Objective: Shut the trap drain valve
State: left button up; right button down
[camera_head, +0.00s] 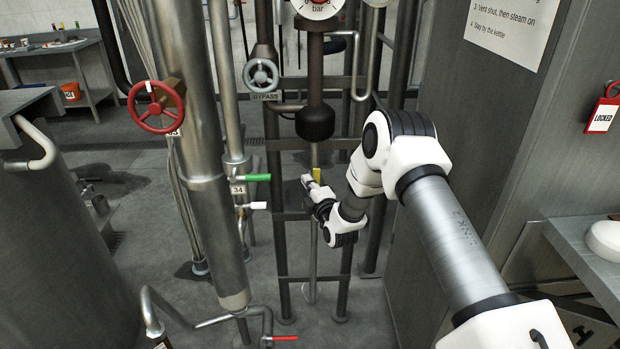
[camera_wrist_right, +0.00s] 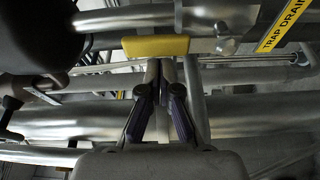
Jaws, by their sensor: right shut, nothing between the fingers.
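The trap drain valve has a yellow lever (camera_wrist_right: 156,46), seen in the right wrist view beside a metal pipe and roughly parallel to it. A yellow TRAP DRAIN label (camera_wrist_right: 283,25) is at the upper right of that view. In the head view the yellow lever (camera_head: 316,174) is small, upright and partly hidden by my gripper. My right gripper (camera_head: 307,183) is shut and empty, with its fingertips (camera_wrist_right: 161,66) very close to the lever's middle. I cannot tell whether they touch it. My left gripper is not in view.
A thick vertical pipe with a red handwheel (camera_head: 157,107) stands to the left. Green (camera_head: 257,177) and white (camera_head: 258,205) levers stick out near my gripper. A red lever (camera_head: 284,338) sits low. A grey cabinet (camera_head: 480,110) stands to the right. Open floor lies left of the pipes.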

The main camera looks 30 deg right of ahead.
jog(key=shift+s+d, duration=0.15)
jog(key=shift+d, duration=0.05)
jog(key=shift+f, duration=0.1)
jog(key=shift+s+d, duration=0.1)
